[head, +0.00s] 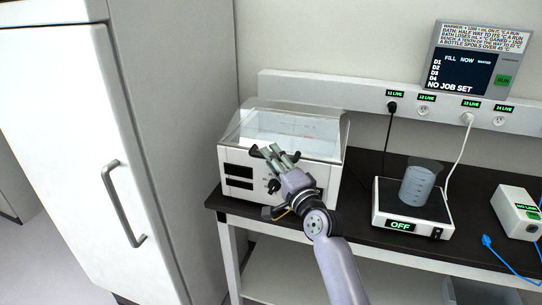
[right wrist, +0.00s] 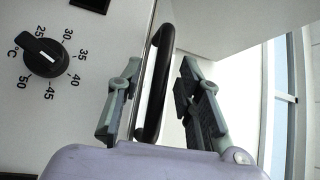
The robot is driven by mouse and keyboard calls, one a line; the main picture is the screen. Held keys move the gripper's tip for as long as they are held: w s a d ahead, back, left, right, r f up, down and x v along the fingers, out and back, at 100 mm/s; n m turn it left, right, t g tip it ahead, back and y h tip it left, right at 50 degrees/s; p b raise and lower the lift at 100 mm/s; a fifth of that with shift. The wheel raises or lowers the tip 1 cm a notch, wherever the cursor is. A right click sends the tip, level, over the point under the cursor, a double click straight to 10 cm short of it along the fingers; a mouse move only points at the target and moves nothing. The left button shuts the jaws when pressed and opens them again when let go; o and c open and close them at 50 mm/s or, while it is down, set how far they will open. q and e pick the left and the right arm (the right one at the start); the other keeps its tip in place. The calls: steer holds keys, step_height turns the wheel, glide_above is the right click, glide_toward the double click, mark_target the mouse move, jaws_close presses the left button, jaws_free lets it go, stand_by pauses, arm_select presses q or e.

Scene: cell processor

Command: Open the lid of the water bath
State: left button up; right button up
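The water bath (head: 232,185) is a white box on the dark bench, with a clear sloped lid (head: 290,124) that is shut. A black bar handle at the lid's front edge shows in the right wrist view (right wrist: 158,85); in the head view my gripper covers its middle. My right gripper (head: 276,156) is at the front of the bath. In the right wrist view my gripper (right wrist: 160,105) is open, with one finger on each side of the handle. Whether either finger touches it I cannot tell. My left gripper is not in view.
A temperature dial (right wrist: 42,57) is on the bath's front. A tall white cabinet (head: 85,150) stands left of the bath. To the right are a scale (head: 388,215) reading OFF with a beaker (head: 418,183) on it, and a small white box (head: 515,212). A screen (head: 465,72) hangs above.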

steer(key=shift+w+a+r, duration=0.1)
steer(key=shift+w+a, duration=0.2)
steer(key=shift+w, duration=0.25)
steer(key=shift+c, duration=0.3)
jaws_close()
stand_by(0.3)
